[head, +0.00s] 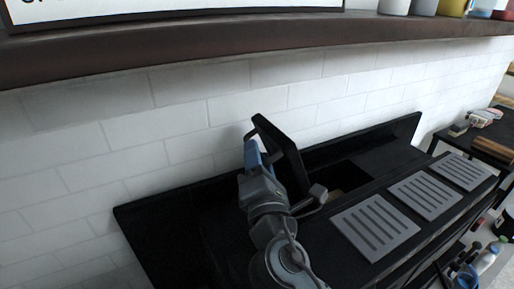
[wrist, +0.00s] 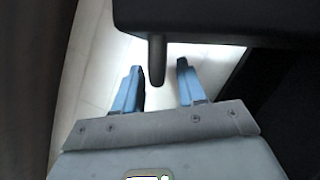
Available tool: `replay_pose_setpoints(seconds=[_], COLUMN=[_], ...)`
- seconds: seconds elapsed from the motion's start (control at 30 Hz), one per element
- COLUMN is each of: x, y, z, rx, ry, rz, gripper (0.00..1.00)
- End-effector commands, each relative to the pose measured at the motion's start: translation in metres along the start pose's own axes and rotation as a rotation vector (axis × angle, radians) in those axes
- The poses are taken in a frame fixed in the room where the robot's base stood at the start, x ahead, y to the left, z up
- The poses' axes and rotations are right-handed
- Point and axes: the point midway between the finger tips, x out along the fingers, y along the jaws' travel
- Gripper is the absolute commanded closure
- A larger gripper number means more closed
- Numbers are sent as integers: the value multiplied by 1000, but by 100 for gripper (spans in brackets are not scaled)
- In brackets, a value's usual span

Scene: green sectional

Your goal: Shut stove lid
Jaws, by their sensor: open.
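The black stove (head: 150,225) stands against the tiled wall. Its black lid (head: 283,158) is raised and tilted up, with the dark opening (head: 345,178) beside it. My gripper (head: 251,146) is at the left side of the lid in the head view, its blue fingers pointing up. In the wrist view, the lid's underside or edge (wrist: 215,20) fills the top. A short dark peg (wrist: 157,62) hangs down from it between the spread fingers of my gripper (wrist: 160,68). Gaps show on both sides of the peg. My arm hides part of the stove top.
Several grey slotted plates (head: 375,226) lie on the stove top at the right. A dark wooden shelf (head: 190,45) runs along the wall above, with jars at its right end. A side table (head: 490,150) and several bottles (head: 490,258) are at the far right.

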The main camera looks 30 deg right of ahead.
Motion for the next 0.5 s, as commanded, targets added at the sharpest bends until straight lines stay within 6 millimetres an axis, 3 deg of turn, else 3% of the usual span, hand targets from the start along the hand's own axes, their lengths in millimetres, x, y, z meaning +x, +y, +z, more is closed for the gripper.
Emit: replay_pose_setpoints(seconds=[0.2,0.5], x=[17,18], y=[0,0], z=[0,0], rx=[1,1], ry=[0,0], rz=[0,0], gripper=[60,63])
